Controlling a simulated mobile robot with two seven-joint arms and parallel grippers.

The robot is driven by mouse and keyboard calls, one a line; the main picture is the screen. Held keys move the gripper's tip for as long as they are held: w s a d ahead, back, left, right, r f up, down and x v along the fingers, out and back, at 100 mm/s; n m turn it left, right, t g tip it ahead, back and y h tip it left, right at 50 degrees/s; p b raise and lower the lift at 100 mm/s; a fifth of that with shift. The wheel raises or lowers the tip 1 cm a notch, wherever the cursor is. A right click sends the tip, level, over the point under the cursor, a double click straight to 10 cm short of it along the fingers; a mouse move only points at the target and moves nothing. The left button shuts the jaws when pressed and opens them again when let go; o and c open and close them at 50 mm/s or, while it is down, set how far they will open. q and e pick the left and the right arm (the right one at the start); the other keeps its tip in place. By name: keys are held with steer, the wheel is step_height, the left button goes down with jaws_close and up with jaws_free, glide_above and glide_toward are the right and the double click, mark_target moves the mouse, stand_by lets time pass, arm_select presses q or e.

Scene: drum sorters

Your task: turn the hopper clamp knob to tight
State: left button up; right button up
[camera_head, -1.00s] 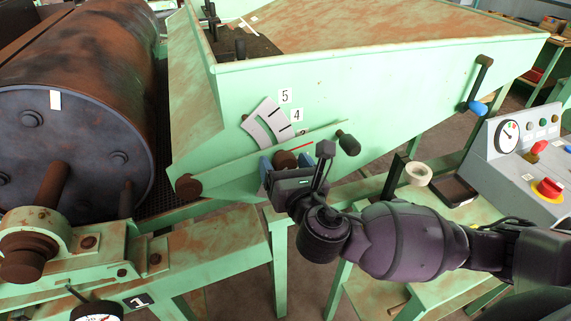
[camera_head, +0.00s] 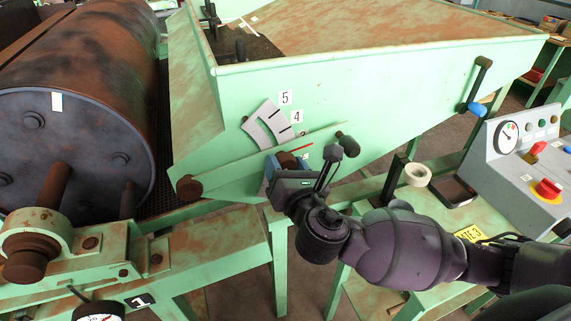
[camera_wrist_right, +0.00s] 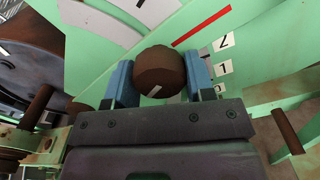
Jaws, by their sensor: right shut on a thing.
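The hopper clamp knob (camera_wrist_right: 160,72) is a round brown knob with a small pale mark, on the green hopper side. In the head view the knob (camera_head: 287,160) shows partly behind my right gripper (camera_head: 281,166). In the right wrist view the blue fingers of my right gripper (camera_wrist_right: 160,80) are on both sides of the knob, shut on it. A grey curved scale (camera_head: 268,125) with black marks is on the hopper above it, with labels 5 and 4 beside it. A red line shows near the knob. My left gripper is not in view.
A lever with a dark handle (camera_head: 347,143) sticks out right of the knob. The rusty drum (camera_head: 75,110) stands at left. A grey control box (camera_head: 515,165) and a tape roll (camera_head: 417,174) stand at right. A blue-handled crank (camera_head: 478,108) is on the hopper.

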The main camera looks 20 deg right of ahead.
steer(key=shift+m, duration=0.9)
steer(key=m+p, duration=0.1)
steer(key=m, duration=0.1)
steer(key=shift+m, duration=0.4)
steer(key=m, duration=0.3)
steer(key=shift+m, duration=0.3)
steer(key=shift+m+p, duration=0.3)
steer(key=shift+m, duration=0.6)
steer(key=m, duration=0.5)
steer(key=shift+a+r+p, duration=0.1)
steer(key=shift+r+p, duration=0.05)
steer(key=shift+p, duration=0.15)
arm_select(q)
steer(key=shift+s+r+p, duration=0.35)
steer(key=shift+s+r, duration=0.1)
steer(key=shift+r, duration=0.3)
arm_select(e)
steer(key=m, duration=0.5)
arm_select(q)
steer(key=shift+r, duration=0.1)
arm_select(e)
steer(key=o, duration=0.9)
steer(key=shift+s, duration=0.1)
